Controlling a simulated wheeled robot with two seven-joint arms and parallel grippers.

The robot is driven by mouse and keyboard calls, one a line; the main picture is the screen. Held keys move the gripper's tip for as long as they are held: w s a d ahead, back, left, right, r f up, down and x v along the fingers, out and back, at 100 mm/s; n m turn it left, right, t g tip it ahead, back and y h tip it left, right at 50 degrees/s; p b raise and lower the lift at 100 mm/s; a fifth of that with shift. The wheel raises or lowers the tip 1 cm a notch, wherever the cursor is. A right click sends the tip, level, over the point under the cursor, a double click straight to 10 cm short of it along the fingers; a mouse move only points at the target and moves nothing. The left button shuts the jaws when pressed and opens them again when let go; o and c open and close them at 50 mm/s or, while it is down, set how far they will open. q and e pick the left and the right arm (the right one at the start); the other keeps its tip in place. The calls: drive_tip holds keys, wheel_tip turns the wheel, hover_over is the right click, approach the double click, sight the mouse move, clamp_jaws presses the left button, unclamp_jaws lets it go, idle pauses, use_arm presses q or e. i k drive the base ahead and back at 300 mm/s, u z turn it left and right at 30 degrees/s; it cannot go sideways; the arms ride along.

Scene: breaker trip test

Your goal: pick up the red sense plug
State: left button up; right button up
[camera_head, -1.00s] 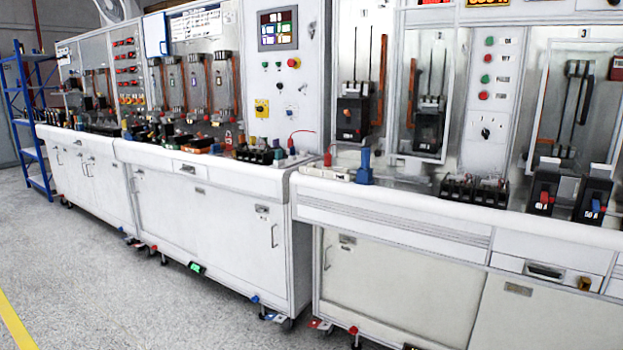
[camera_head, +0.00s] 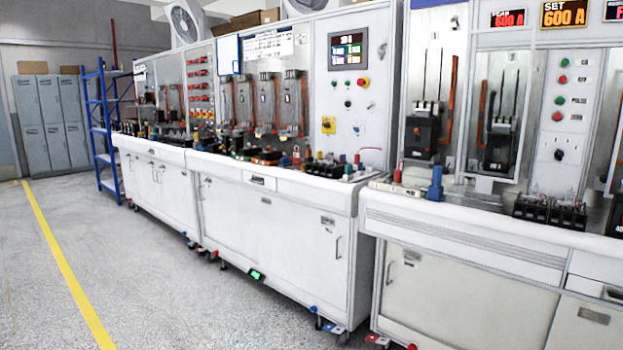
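A small red plug-like piece (camera_head: 398,173) stands near the left end of the right bench's worktop, beside a blue upright piece (camera_head: 435,184). Another small red piece (camera_head: 357,160) with a thin red lead stands at the right end of the middle bench. I cannot tell for certain which of these is the red sense plug. Neither of my grippers shows in the head view.
The white right bench (camera_head: 470,240) and the middle bench (camera_head: 285,225) stand in a row. Black breakers (camera_head: 424,132) are on the right bench's panel. A blue rack (camera_head: 103,135) and grey lockers (camera_head: 50,120) stand at the far left. The floor at left, with a yellow line (camera_head: 62,258), is clear.

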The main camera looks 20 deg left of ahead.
sight(398, 177)
drive_tip(key=u, duration=1.1)
drive_tip(key=i, duration=2.7)
drive_tip(key=z, duration=0.55)
